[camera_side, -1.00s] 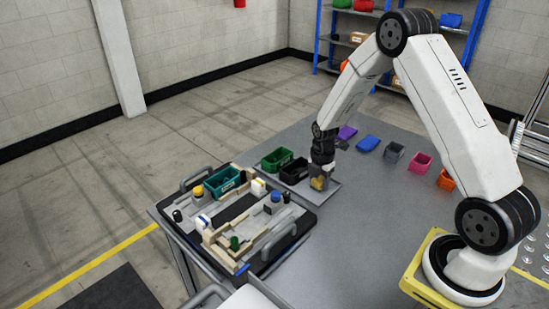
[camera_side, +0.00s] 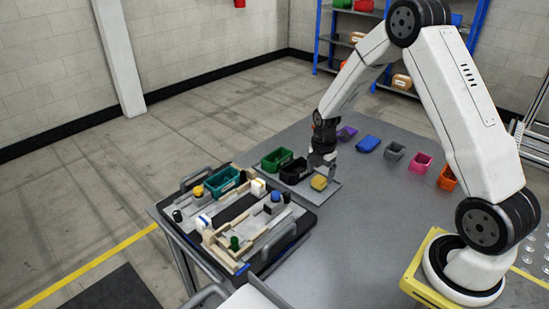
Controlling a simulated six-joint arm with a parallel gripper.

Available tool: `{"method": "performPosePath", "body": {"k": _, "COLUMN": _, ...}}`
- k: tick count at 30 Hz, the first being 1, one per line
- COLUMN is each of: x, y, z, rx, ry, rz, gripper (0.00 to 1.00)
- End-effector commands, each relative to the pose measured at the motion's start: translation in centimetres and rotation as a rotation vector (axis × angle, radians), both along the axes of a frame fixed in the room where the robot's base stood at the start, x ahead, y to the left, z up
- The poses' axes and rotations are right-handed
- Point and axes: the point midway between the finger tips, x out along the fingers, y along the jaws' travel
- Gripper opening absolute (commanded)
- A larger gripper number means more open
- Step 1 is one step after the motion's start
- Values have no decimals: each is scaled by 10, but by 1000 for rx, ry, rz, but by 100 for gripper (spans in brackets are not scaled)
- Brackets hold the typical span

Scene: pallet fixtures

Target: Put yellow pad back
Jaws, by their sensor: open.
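The yellow pad (camera_side: 319,183) sits on a grey plate (camera_side: 325,194) on the table, to the right of the black bin. My gripper (camera_side: 318,163) is open and empty, just above and behind the pad, apart from it as far as I can see. The gap between its fingers is small in this view. A tray (camera_side: 291,246) with wooden fixtures stands at the left end of the table. It carries several small round pieces, one of them yellow (camera_side: 198,191).
A black bin (camera_side: 294,172) and a green bin (camera_side: 272,160) stand close to the left of my gripper. A teal bin (camera_side: 222,181) sits on the tray. Grey (camera_side: 394,151), pink (camera_side: 420,163) and orange (camera_side: 447,178) bins line the right. The table's front middle is clear.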

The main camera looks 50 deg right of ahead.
Motion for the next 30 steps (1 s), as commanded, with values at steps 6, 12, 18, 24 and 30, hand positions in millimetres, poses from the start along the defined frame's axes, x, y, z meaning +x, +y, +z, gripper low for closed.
{"method": "performPosePath", "body": {"k": 6, "x": 0, "y": 0, "z": 33, "rx": -1, "ry": -3, "rz": 0, "gripper": 90}}
{"method": "performPosePath", "body": {"k": 12, "x": 0, "y": 0, "z": 61, "rx": -1, "ry": -2, "rz": 0, "gripper": 90}}
{"method": "performPosePath", "body": {"k": 18, "x": 0, "y": 0, "z": 81, "rx": 0, "ry": -1, "rz": 0, "gripper": 90}}
{"method": "performPosePath", "body": {"k": 24, "x": 0, "y": 0, "z": 88, "rx": 0, "ry": 1, "rz": 0, "gripper": 90}}
{"method": "performPosePath", "body": {"k": 30, "x": 0, "y": 0, "z": 88, "rx": 0, "ry": 1, "rz": 0, "gripper": 90}}
